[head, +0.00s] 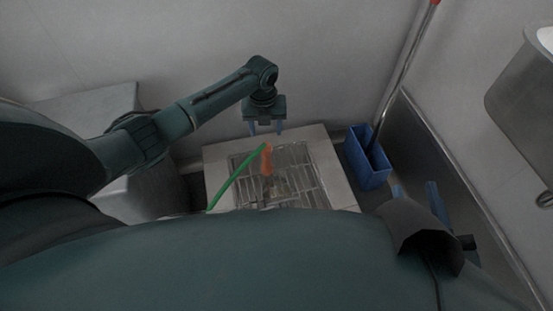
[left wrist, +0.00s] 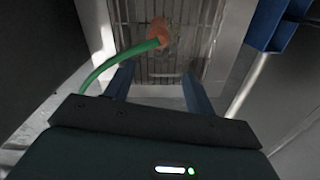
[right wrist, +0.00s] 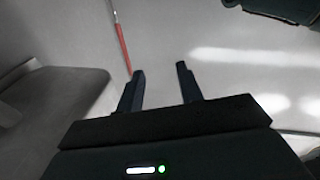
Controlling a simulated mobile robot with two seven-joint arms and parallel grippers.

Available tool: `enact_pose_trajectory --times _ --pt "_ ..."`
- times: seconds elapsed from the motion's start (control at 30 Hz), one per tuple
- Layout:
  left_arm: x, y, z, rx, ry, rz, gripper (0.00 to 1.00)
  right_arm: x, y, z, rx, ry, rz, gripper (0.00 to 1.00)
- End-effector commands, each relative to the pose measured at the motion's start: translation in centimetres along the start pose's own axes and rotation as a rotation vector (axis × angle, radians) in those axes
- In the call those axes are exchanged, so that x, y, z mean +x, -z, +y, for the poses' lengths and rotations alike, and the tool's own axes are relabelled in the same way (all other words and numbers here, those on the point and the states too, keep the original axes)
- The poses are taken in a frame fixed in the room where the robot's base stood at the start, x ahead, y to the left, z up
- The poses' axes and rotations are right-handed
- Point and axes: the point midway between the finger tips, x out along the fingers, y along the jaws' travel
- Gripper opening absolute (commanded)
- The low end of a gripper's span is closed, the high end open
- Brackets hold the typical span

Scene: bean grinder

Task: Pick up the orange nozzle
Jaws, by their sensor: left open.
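The orange nozzle (head: 267,161) sits on the end of a green hose (head: 236,177) above the metal grate (head: 312,186) of a light floor basin. In the left wrist view the nozzle (left wrist: 158,31) is beyond the fingertips, a little left of centre between them. My left gripper (head: 266,131) is open and empty, behind the nozzle in the head view and apart from it. It also shows in the left wrist view (left wrist: 157,72). My right gripper (right wrist: 160,70) is open and empty, at the right side in the head view (head: 415,188), far from the nozzle.
A blue bucket (head: 367,165) with a long handle (head: 402,75) stands right of the basin (head: 334,163). A grey box-like block (head: 85,110) is at the left wall. A metal vessel (head: 520,95) is at the far right. My own body covers the lower foreground.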

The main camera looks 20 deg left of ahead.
Motion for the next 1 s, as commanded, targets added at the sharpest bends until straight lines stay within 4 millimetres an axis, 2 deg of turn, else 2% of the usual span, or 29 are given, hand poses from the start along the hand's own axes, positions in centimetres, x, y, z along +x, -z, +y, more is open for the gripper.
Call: enact_pose_trajectory --times 0.17,0.43,0.67,0.8,1.0 --pt "1.4 -0.8 0.7 0.056 -0.023 0.017 0.55 -0.1 -0.4 -0.3 0.008 0.005 0.032 0.36" --pt "6.4 -0.7 0.7 0.057 -0.021 0.016 0.55 0.2 -0.6 -0.7 0.069 0.016 0.065 0.36" --pt "8.0 -0.8 0.8 0.057 -0.020 0.013 0.55 0.3 -0.3 -0.8 0.097 0.023 0.079 0.36" --pt "10.0 -0.9 0.8 0.056 -0.021 0.014 0.55 0.3 -0.9 -1.0 0.113 0.030 0.097 0.36" --pt "12.4 -1.1 0.9 0.057 -0.020 0.013 0.55 1.4 1.9 0.1 0.013 0.035 0.266 0.36"
